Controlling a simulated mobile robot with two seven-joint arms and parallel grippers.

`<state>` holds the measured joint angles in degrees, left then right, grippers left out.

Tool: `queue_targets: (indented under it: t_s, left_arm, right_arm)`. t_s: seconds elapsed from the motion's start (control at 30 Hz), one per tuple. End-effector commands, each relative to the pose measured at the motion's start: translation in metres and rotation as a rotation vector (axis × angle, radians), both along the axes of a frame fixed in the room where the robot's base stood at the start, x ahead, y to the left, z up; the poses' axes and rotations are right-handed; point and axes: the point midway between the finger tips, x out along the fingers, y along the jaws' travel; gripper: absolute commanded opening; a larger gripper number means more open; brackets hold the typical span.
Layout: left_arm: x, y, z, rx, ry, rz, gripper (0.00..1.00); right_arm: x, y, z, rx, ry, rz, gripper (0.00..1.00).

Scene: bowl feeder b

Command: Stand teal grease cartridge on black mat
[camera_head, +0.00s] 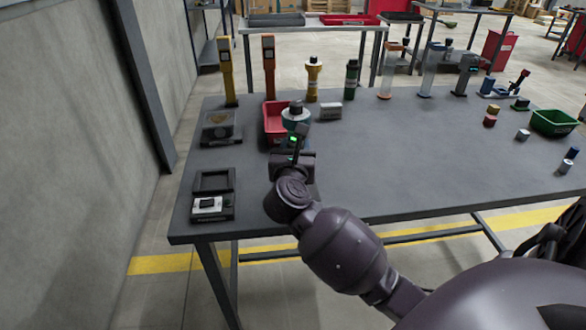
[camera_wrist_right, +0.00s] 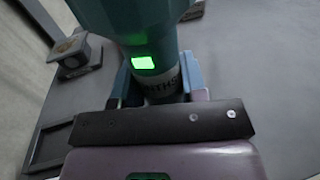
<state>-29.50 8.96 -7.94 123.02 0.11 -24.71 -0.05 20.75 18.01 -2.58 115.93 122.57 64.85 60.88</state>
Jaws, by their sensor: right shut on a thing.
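My right gripper (camera_head: 296,148) is over the left part of the grey table, shut on the teal grease cartridge (camera_head: 295,116). The cartridge has a dark top and looks roughly upright in the head view. In the right wrist view the cartridge (camera_wrist_right: 148,65) shows a wide teal body, a bright green square and a lettered band between the fingers (camera_wrist_right: 155,92). Its lower end is hidden, so I cannot tell whether it touches the table. A flat black square piece (camera_head: 214,181), possibly the mat, lies at the front left. My left gripper is out of view.
A red bin (camera_head: 272,118) stands just behind and left of the cartridge. A device (camera_head: 221,128) sits at the left. The table's middle (camera_head: 430,150) is clear.

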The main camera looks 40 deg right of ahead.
Motion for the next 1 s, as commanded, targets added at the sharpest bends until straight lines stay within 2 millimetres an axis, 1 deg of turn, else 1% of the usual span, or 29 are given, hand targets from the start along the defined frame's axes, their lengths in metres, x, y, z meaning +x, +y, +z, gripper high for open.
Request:
queue_targets:
  t_s: [0.07, 0.2, 0.33, 0.43, 0.7, 0.87, 0.9, 0.97, 1.0]
  left_arm:
    - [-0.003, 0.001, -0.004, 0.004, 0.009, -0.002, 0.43]
    - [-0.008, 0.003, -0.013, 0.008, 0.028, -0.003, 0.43]
    - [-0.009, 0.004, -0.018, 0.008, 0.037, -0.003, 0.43]
    - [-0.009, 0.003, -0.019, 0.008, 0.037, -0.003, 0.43]
    - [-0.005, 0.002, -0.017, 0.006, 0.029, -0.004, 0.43]
    - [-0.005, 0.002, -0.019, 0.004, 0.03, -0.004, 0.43]
    - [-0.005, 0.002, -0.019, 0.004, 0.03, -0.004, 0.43]
    - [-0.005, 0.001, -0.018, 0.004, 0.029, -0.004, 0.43]
    - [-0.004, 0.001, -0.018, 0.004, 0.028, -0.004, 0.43]
  right_arm:
    - [0.0, 0.0, -0.009, -0.001, 0.003, 0.0, 0.09]
    - [0.0, 0.0, -0.035, -0.002, 0.009, 0.0, 0.09]
    - [0.0, 0.0, -0.052, -0.001, 0.006, 0.0, 0.09]
    - [0.0, 0.0, -0.056, 0.0, 0.003, 0.0, 0.09]
    - [0.0, 0.0, -0.054, 0.001, -0.002, 0.0, 0.09]
    - [0.0, 0.0, -0.059, 0.001, -0.001, 0.0, 0.09]
    - [0.0, 0.0, -0.06, 0.001, -0.001, 0.0, 0.41]
    - [0.0, 0.0, -0.059, 0.001, -0.001, 0.0, 0.5]
    - [0.0, 0.0, -0.059, 0.001, -0.001, 0.0, 0.56]
